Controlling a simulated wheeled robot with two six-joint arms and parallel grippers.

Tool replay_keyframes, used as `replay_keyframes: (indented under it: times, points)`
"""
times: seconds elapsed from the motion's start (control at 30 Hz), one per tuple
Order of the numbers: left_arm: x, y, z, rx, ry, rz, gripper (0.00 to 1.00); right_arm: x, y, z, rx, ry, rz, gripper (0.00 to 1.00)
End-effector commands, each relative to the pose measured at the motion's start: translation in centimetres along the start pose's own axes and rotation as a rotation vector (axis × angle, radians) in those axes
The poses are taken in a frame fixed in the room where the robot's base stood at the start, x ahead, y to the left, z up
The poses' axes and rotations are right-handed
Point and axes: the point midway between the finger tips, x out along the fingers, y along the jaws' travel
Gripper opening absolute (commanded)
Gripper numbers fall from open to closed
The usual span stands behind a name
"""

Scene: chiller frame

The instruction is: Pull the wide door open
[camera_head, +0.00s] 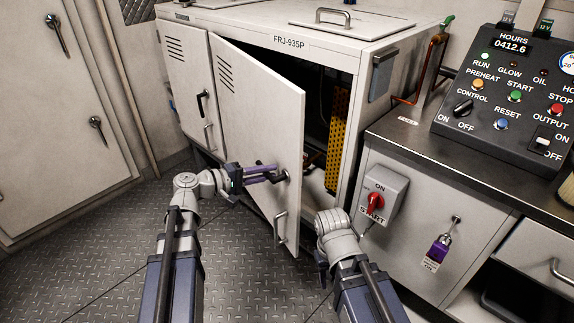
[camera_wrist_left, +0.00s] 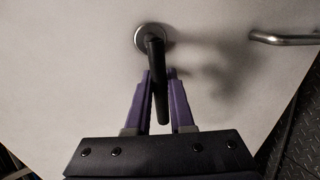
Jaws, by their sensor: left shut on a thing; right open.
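The wide door (camera_head: 255,115) of the cream cabinet stands partly open, its right edge swung out from the cabinet front. Its black lever handle (camera_wrist_left: 156,55) has a round metal base on the door face. My left gripper (camera_head: 262,174) is at this handle near the door's right edge. In the left wrist view its purple fingers (camera_wrist_left: 160,95) are shut around the lever, one on each side. A metal pull bar (camera_head: 280,229) sits lower on the door; a bar also shows in the left wrist view (camera_wrist_left: 285,39). My right arm is near the door's lower right corner; its fingers are hidden.
The narrow door (camera_head: 187,70) on the left is closed. The cabinet interior shows a yellow perforated panel (camera_head: 337,130). A counter (camera_head: 420,135) with a control panel (camera_head: 505,95) stands at the right. Chequered floor (camera_head: 110,260) is clear at the left.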

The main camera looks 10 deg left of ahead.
Motion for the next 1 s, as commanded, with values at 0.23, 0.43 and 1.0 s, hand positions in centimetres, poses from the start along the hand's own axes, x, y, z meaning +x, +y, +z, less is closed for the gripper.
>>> replay_keyframes:
  times: [0.23, 0.43, 1.0]
  points:
    - [-5.9, -1.1, -1.1, 0.01, -0.046, -0.001, 0.0, 0.0, 0.0, 0.0, 0.0, 0.0, 0.0, 0.5]
    - [-8.2, -1.5, -1.4, 0.011, -0.048, -0.001, 0.0, 0.0, 0.0, 0.0, 0.0, 0.0, 0.0, 0.5]
    - [-8.3, -1.5, -1.3, 0.01, -0.053, -0.001, 0.45, 0.0, 0.0, 0.0, 0.0, 0.0, 0.0, 0.5]
